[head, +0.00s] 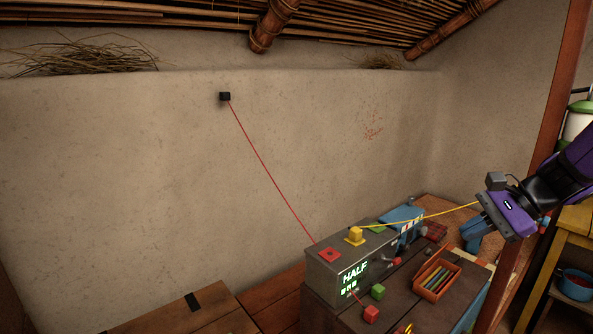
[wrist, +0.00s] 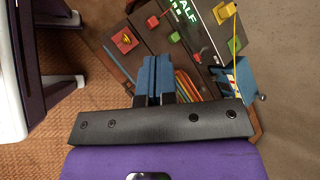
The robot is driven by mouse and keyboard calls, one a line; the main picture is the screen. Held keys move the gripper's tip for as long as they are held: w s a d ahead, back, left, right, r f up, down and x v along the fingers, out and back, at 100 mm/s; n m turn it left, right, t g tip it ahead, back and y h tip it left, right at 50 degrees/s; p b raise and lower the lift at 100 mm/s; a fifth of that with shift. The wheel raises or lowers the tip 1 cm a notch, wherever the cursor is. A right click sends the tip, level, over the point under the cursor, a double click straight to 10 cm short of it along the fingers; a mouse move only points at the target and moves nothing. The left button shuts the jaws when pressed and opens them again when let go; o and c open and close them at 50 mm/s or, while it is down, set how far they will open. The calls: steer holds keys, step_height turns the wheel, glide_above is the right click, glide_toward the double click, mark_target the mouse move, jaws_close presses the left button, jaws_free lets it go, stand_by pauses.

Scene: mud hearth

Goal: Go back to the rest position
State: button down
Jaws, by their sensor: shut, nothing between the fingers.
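My gripper (head: 470,243) is at the right in the head view, on the purple end of my arm. Its blue fingers point downward, to the right of the grey box and above the table's right end. In the wrist view my gripper (wrist: 153,62) shows its two blue fingers pressed together with nothing between them. The fingers overlap part of the table behind them in that view. Whether they touch anything below cannot be told, but they look free.
A grey box (head: 322,277) with a lit "HALF" display stands on the table. A yellow cord (head: 440,212) runs from its yellow block (head: 355,234) toward my gripper. A red cord (head: 265,165) reaches a black wall block (head: 225,96). An orange tray (head: 421,285) holds sticks. A wooden post (head: 535,185) stands right.

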steer(key=s+a+r+n+t+h, duration=0.1)
steer(key=s+r+n+h, duration=0.3)
steer(key=s+n, duration=0.3)
steer(key=s+a+r+n+t+h, duration=0.1)
steer(key=s+r+n+h, duration=0.3)
steer(key=s, duration=0.7)
step_height(320, 180, up, 3)
steer(key=a+n, duration=0.1)
steer(key=n, duration=0.2)
steer(key=shift+s+a+f, duration=0.15)
steer(key=shift+f, duration=0.05)
